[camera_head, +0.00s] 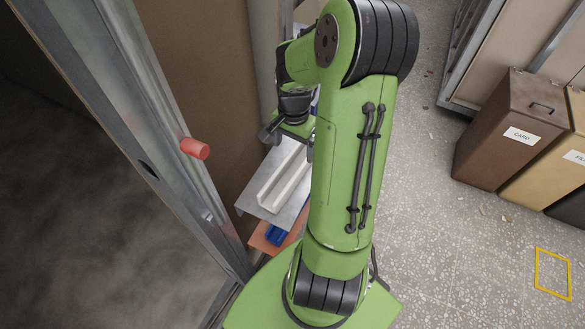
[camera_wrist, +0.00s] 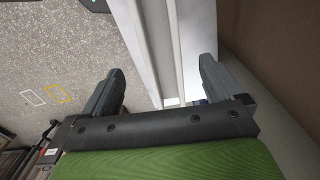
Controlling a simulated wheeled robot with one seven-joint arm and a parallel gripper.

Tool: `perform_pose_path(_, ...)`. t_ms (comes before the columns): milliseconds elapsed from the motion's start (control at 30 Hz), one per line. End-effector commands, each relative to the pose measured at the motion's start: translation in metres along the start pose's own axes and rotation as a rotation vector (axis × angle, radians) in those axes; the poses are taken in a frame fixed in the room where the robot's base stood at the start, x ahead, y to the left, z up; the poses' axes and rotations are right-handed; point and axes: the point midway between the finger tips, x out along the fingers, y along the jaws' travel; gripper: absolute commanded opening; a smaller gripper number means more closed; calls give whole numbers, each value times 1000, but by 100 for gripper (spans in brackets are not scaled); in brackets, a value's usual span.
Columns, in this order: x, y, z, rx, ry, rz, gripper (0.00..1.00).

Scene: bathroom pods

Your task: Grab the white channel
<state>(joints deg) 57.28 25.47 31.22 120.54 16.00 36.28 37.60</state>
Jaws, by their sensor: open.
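The white channel (camera_head: 284,182), a long U-shaped piece with its open side up, lies on a grey metal shelf (camera_head: 246,203) left of my arm. Its far end is hidden by my gripper and arm in the head view. In the wrist view the channel (camera_wrist: 143,45) runs up the picture between my fingers. My gripper (camera_wrist: 162,75) is open, with one finger on each side of the channel and gaps visible beside it. In the head view my gripper (camera_head: 289,140) is over the channel's far part. I cannot tell the height left between them.
A metal frame post with a red cylinder (camera_head: 195,148) stands left of the shelf, beside a brown panel (camera_head: 205,60). A blue item (camera_head: 276,235) sits lower, on an orange surface. Brown and tan bins (camera_head: 508,130) stand at the right. The speckled floor between is mostly clear.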

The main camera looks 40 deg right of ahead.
Motion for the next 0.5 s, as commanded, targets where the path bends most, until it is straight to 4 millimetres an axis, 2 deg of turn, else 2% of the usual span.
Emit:
perform_pose_path(33, 15, 0, 1, -1, -5, 1, 94)
perform_pose_path(67, 20, 0, 1, 0, -4, 1, 94)
perform_pose_path(233, 39, 0, 0, -1, -2, 0, 94)
perform_pose_path(400, 72, -2, -3, -2, -4, 0, 94)
perform_pose_path(500, 83, -2, -3, -2, -1, 0, 94)
